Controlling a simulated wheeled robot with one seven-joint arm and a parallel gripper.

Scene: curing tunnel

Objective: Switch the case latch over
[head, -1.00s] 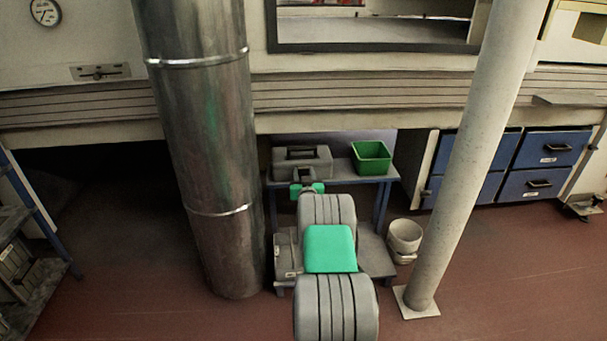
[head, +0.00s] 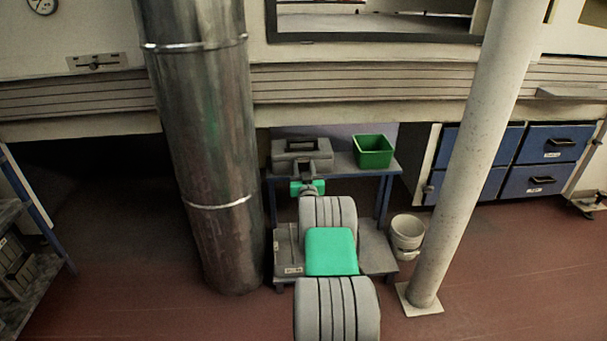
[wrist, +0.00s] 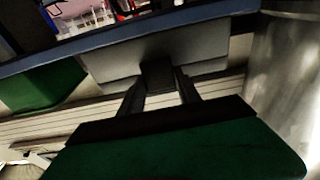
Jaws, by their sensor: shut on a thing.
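The grey case (head: 287,151) with a top handle sits on the upper shelf of a blue-framed cart. In the wrist view, which is tilted and looks turned over, the case's pale grey front (wrist: 210,55) fills the upper middle. My gripper (wrist: 158,84) is at that front, its two dark fingers closed on a small black latch (wrist: 157,73). The latch's exact position is hard to read because it is dark and partly covered by the fingers. In the head view my arm hides the latch and the fingertips.
A green bin (head: 373,152) stands right of the case on the cart's top shelf (head: 345,164); it also shows in the wrist view (wrist: 40,88). A metal duct (head: 205,150) rises close on the left, and a pale pole (head: 465,160) on the right. A white bucket (head: 407,232) stands beside the cart.

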